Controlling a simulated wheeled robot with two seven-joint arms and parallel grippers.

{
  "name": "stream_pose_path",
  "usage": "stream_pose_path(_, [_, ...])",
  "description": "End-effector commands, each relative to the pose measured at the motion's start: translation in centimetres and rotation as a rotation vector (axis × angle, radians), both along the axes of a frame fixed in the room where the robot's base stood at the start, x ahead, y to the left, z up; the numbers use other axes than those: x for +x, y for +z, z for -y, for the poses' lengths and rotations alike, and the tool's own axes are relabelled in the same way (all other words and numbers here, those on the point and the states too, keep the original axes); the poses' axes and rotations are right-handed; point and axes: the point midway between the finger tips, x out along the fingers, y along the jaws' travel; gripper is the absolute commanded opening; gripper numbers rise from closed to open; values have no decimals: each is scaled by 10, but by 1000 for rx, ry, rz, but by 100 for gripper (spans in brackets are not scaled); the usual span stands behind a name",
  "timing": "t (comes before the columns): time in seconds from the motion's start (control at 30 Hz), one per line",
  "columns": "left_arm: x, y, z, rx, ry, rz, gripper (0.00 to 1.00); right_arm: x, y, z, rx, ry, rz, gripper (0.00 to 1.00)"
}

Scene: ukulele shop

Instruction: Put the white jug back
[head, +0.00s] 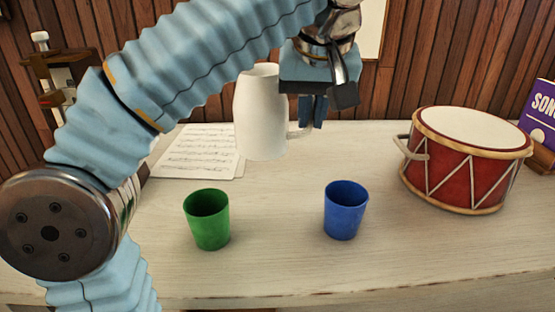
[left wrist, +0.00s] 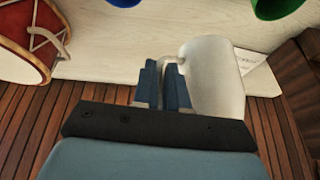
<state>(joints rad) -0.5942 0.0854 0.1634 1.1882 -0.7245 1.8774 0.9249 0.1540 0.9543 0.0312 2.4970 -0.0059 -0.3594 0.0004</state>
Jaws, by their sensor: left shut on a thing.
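The white jug (head: 261,115) hangs upright from my left gripper (head: 311,115), with its handle to the right. The gripper's fingers are shut on the handle. In the left wrist view the white jug (left wrist: 214,78) is just right of the left gripper (left wrist: 163,82), whose blue fingers meet at the handle. In the head view the jug overlaps the sheet music and the table's back part; its base seems to be above the tabletop, but the exact gap is hard to tell. My right gripper does not show.
A green cup (head: 207,219) and a blue cup (head: 345,210) stand on the pale table (head: 280,270). Sheet music (head: 198,152) lies at the back left. A red drum (head: 466,160) stands at the right, beside a purple book (head: 542,112). The front middle is clear.

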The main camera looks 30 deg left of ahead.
Motion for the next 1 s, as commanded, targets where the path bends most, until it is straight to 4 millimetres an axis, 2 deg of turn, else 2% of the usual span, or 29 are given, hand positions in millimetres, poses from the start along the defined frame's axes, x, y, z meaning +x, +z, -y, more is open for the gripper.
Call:
stream_pose_path(0.17, [27, -13, -12, 1, 4, -3, 0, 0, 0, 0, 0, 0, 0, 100])
stream_pose_path(0.37, [72, -35, -33, 2, 5, -3, 0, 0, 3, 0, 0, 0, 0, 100])
stream_pose_path(0.5, [94, -59, -43, 2, 2, -3, 0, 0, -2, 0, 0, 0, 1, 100])
stream_pose_path(0.83, [117, -87, -52, 2, 1, -1, 0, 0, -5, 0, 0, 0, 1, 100])
stream_pose_path(0.93, [127, -102, -57, 2, 1, -2, 0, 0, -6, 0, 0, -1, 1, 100])
stream_pose_path(1.0, [125, -116, -56, 2, -1, -1, 0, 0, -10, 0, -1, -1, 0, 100])
